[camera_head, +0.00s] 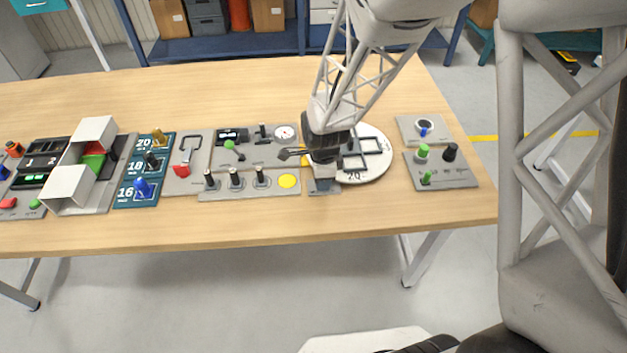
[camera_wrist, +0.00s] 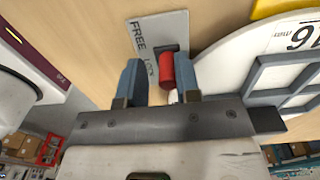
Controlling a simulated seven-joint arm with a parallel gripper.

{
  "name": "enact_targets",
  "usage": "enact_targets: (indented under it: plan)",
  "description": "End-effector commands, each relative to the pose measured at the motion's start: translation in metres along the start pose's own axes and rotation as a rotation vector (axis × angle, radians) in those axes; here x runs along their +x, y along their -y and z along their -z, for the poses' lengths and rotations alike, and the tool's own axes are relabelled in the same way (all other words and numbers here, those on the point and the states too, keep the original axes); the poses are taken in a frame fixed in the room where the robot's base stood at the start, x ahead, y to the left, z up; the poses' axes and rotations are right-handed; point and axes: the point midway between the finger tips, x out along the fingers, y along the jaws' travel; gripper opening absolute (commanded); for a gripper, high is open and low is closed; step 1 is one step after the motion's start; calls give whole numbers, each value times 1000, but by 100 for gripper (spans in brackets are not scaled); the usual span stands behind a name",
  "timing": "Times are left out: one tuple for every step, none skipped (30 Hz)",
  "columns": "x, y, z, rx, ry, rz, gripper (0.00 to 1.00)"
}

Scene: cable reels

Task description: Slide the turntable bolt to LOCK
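The turntable bolt has a red cylindrical knob (camera_wrist: 166,70) on a grey plate (camera_wrist: 162,28) marked FREE and LOCK. In the wrist view the knob appears beside the word LOCK, with dark slot showing towards FREE; its exact seat is unclear. My gripper (camera_wrist: 158,64) has its two blue-grey fingers apart on either side of the knob. The knob is close to the right finger, with a gap to the left one; contact is unclear. The white turntable (camera_wrist: 212,72) is just right. In the head view my gripper (camera_head: 321,174) hides the knob, and the turntable (camera_head: 381,171) shows behind it.
A panel with levers and a yellow disc (camera_head: 288,181) lies left of my gripper. A panel with green and black knobs (camera_head: 455,175) lies right of the turntable. The front strip of the wooden table (camera_head: 250,220) is clear.

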Motion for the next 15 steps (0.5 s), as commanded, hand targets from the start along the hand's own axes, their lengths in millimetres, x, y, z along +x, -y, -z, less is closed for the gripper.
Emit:
enact_targets:
  plan:
    - [-16, 8, 13, 9, -5, 21, 40]
    - [-21, 9, 12, 9, -5, 22, 40]
    - [-27, 10, 12, 10, -4, 26, 40]
    - [-32, 11, 12, 10, -4, 29, 40]
    - [-37, 12, 12, 10, -4, 29, 40]
    - [-42, 12, 12, 11, -4, 30, 47]
    - [-47, 13, 12, 11, -3, 32, 52]
    - [-51, 13, 12, 12, -3, 33, 57]
    - [-56, 13, 12, 12, -3, 33, 65]
    - [-60, 13, 12, 12, -4, 34, 64]
    - [-63, 14, 12, 12, -3, 34, 46]
    - [-66, 12, 11, 12, -3, 32, 40]
    - [-68, 11, 11, 12, -4, 29, 40]
    - [-69, 11, 11, 11, -4, 27, 40]
    - [-71, 10, 11, 11, -4, 25, 40]
